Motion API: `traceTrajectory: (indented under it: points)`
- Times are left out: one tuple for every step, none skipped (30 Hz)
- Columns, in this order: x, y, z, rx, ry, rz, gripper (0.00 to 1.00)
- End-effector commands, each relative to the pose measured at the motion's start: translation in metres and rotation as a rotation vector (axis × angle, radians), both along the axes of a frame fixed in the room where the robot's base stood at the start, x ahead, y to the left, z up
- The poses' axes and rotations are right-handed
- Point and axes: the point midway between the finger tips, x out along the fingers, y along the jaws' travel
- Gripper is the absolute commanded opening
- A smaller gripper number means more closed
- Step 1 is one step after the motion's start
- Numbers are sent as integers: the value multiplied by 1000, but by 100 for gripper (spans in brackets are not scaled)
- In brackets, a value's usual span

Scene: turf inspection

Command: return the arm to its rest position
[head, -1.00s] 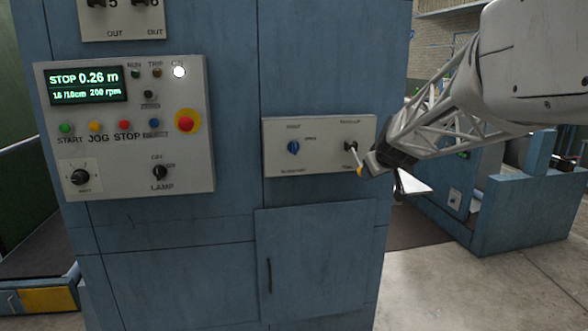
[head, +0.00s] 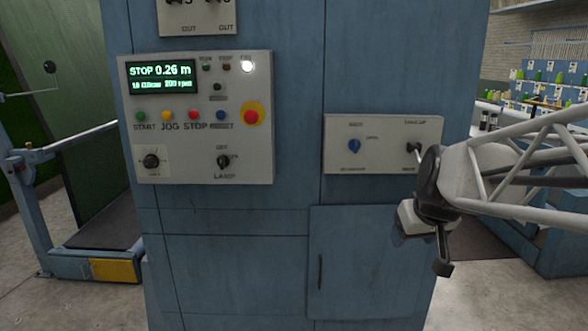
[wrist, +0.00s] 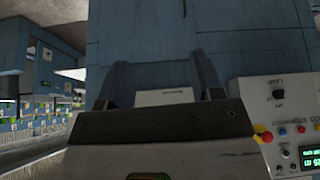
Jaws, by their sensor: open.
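My gripper (head: 432,225) is in the head view at the right, in front of the blue cabinet, just below and right of the small switch panel (head: 375,165). A dark finger points downward. In the wrist view my gripper (wrist: 162,75) shows two dark fingers set wide apart, with nothing held between them. A white panel edge (wrist: 165,97) shows behind the gap between them. My white lattice arm reaches in from the right edge of the head view.
The blue cabinet (head: 255,240) fills the middle. The control panel (head: 190,185) has a display reading STOP 0.26 m, buttons, a red stop knob (head: 252,113) and a lit white lamp (head: 247,67). A green-sided machine stands left.

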Motion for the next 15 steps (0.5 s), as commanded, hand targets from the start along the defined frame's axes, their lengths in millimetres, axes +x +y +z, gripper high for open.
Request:
traceTrajectory:
  points:
    - [-25,12,-7,7,33,-4,60]
    - [-39,17,-11,11,53,-12,60]
    - [-59,24,-19,16,84,-23,60]
    - [-73,29,-23,18,106,-32,60]
    - [-86,32,-28,19,125,-42,60]
    - [-104,37,-35,19,152,-54,60]
    - [-116,40,-40,19,172,-64,60]
    - [-128,42,-45,17,188,-72,60]
    - [-141,45,-51,16,209,-83,60]
    - [-151,46,-55,13,222,-92,60]
    - [-159,47,-58,12,235,-100,60]
    - [-168,49,-62,10,247,-109,60]
    - [-174,50,-65,8,257,-116,60]
    - [-179,50,-67,5,266,-120,60]
    - [-184,50,-69,3,272,-126,60]
